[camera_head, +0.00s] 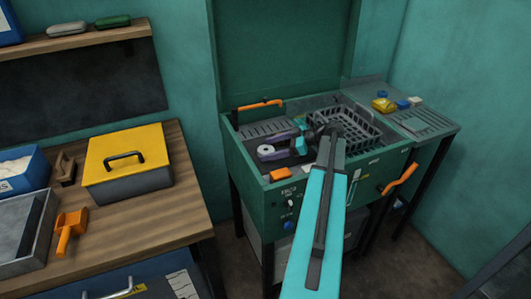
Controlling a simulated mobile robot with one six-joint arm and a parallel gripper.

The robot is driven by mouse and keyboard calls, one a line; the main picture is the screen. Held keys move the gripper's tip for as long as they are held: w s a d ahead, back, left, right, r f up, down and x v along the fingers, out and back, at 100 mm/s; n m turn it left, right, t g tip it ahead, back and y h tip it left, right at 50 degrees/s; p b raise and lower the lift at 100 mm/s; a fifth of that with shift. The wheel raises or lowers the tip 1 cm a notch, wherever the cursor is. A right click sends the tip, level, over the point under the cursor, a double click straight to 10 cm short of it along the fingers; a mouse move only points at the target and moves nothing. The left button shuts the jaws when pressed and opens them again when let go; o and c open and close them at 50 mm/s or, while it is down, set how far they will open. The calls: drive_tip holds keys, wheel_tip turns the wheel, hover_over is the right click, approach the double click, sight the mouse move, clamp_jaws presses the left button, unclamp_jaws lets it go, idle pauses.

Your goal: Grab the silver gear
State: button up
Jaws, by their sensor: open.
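A small pale grey round piece (265,150) shows inside the green parts washer, at the left of its basin. It may be the silver gear, but it is too small to make out teeth. My gripper (284,145) is over the left part of the basin, dark with lilac-grey parts, at the end of my teal arm. It is open and right beside the round piece. I cannot tell whether they touch. My wrist and arm hide part of the basin.
The green washer (258,196) has a raised lid (285,55) behind. A dark wire basket (362,128) is at the basin's right. Small yellow and blue items (385,104) lie on the right shelf. A wooden bench (160,218) with a yellow-lidded toolbox (128,150) stands left.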

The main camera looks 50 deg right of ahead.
sight(270, 150)
drive_tip(key=shift+c, duration=0.3)
drive_tip(key=c, duration=1.6)
drive_tip(key=shift+r, duration=0.15)
drive_tip(key=shift+r+b, duration=0.75)
drive_tip(key=shift+r, duration=4.15)
